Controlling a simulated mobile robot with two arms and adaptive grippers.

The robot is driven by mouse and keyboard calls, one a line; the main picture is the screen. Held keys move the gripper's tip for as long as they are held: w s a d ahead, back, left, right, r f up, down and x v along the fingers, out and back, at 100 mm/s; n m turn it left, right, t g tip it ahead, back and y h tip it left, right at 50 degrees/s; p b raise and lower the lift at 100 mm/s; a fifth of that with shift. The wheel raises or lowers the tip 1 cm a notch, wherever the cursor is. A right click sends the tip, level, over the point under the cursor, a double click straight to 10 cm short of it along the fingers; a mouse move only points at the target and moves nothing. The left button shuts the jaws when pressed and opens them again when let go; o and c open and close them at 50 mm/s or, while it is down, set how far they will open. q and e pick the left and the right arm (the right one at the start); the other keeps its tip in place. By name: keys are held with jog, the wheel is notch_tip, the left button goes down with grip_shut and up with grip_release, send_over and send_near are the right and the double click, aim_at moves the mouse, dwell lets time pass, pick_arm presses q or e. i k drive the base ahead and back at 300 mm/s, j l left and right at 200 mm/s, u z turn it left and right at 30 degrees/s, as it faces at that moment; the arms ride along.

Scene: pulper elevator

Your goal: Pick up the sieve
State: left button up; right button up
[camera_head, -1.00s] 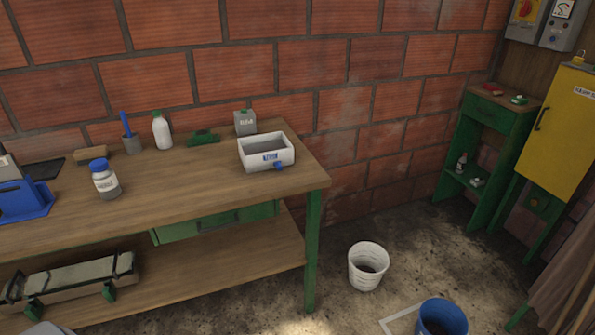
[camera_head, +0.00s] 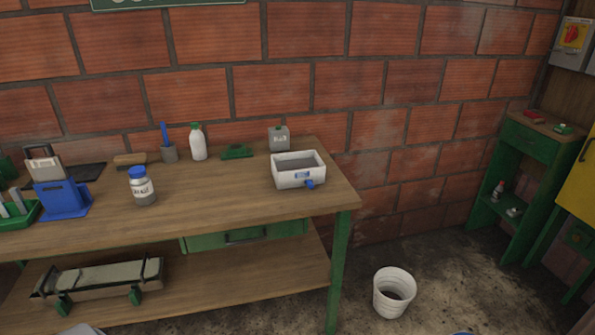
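A white rectangular box (camera_head: 298,178) with a grey inner surface and a blue fitting at its front corner stands on the right end of the wooden workbench (camera_head: 220,197). It may be the sieve, but I cannot tell for sure from here. No other thing in view is clearly a sieve.
On the bench stand a white jar with a blue lid (camera_head: 141,187), a white bottle (camera_head: 198,142), a grey canister (camera_head: 279,138) and a blue holder (camera_head: 62,198). A white bucket (camera_head: 392,294) stands on the floor right of the bench. A green shelf (camera_head: 517,185) stands farther right.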

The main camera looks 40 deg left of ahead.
aim_at(290, 169)
jog(key=i+j+u, duration=0.1)
jog(key=u, duration=0.35)
jog(key=i+u, duration=0.3)
jog(key=u, duration=0.2)
jog(key=i+l+u, duration=0.1)
jog(key=u, duration=0.35)
jog(key=i+l+u, duration=0.25)
jog(key=i+l, duration=0.7)
jog(key=i, duration=0.15)
jog(key=k, duration=0.4)
jog(key=i, duration=0.4)
